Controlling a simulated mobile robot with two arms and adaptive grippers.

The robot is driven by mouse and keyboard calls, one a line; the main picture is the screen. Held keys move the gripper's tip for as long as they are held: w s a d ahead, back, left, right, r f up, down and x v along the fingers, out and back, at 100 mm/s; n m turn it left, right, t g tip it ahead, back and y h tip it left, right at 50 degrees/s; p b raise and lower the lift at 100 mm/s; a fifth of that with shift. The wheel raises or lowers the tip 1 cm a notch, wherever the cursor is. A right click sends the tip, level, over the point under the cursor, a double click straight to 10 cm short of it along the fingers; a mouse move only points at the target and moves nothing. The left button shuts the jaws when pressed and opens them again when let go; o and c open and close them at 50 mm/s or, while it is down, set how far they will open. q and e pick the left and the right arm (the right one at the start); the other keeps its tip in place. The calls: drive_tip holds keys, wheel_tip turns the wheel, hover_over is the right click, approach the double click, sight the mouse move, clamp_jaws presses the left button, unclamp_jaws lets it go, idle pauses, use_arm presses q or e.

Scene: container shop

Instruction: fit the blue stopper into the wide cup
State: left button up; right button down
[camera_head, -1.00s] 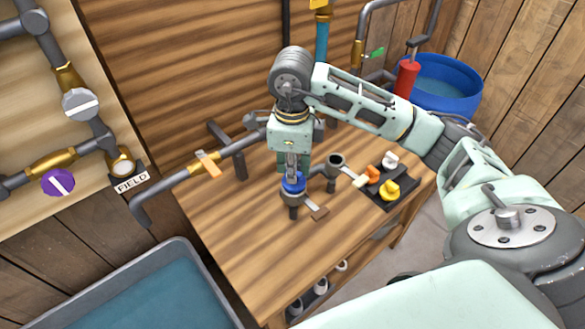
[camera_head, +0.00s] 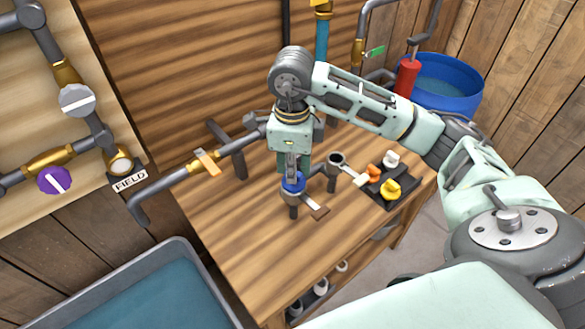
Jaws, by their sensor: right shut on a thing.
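The blue stopper (camera_head: 293,183) is held in my right gripper (camera_head: 292,173), which points straight down over the wooden table. The stopper sits at the mouth of a dark cup (camera_head: 292,197) on a short stem with a small brown-ended handle. I cannot tell how deep the stopper is in it. A second dark cup (camera_head: 335,159) with a pale-ended handle stands just behind and to the right. Which of the two is wider is hard to tell. My left gripper is not in view.
A dark tray (camera_head: 399,198) with white, orange and yellow stoppers (camera_head: 391,188) lies on the table (camera_head: 240,240) at the right. A pipe with an orange-handled valve (camera_head: 207,163) crosses the table's left side. A water tank (camera_head: 150,290) stands front left. The table's front is clear.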

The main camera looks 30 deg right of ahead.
drive_tip(key=shift+f, duration=0.3)
drive_tip(key=c, duration=1.7)
unclamp_jaws()
wheel_tip(320, 180, up, 12)
